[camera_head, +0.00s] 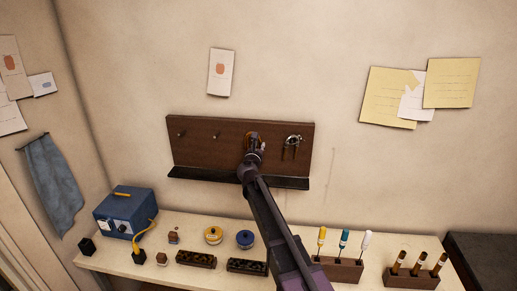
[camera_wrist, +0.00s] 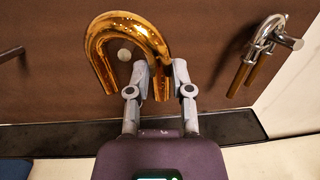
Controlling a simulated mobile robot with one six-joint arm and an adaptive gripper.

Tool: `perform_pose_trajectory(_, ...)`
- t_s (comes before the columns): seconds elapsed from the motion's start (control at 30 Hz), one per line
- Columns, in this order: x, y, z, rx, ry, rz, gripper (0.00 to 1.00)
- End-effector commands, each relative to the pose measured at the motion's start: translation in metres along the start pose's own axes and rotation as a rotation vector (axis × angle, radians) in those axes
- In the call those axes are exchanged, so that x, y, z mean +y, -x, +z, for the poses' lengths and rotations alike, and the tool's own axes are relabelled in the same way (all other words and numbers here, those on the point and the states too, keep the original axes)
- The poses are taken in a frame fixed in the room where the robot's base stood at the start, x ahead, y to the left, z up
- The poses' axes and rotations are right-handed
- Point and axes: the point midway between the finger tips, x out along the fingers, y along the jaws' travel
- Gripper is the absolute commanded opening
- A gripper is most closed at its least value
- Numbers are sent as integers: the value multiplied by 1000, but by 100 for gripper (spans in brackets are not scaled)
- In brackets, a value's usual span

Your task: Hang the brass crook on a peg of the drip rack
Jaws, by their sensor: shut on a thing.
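The brass crook (camera_wrist: 128,22), a shiny U-shaped tube with its bend up, is in front of the drip rack's (camera_head: 197,150) brown board. My gripper (camera_wrist: 162,78) is shut on the crook's right leg. A round pale peg end (camera_wrist: 124,55) shows inside the bend, below the arch and apart from the tube in the picture. I cannot tell whether the crook rests on that peg. In the head view the crook (camera_head: 252,136) is partly hidden by my gripper (camera_head: 251,156). Two bare pegs (camera_head: 180,133) (camera_head: 216,134) are on the left.
A silver crook with brass-coloured legs (camera_wrist: 262,48) hangs on the rack to the right. A dark ledge (camera_head: 200,177) runs below the board. The bench below holds a blue box (camera_head: 124,212), jars, and tool blocks (camera_head: 338,269).

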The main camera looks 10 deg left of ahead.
Motion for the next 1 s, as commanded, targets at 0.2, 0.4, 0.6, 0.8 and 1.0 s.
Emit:
perform_pose_trajectory(0.2, 2, -10, 0, 0, 0, 0, 0)
perform_pose_trajectory(0.4, 2, -18, -1, 0, 0, 1, 0)
perform_pose_trajectory(0.6, 3, -24, -7, 0, 0, 1, 0)
perform_pose_trajectory(0.8, 3, -28, -11, 0, 0, 1, 0)
perform_pose_trajectory(1.0, 3, -29, -12, 0, 0, 1, 0)
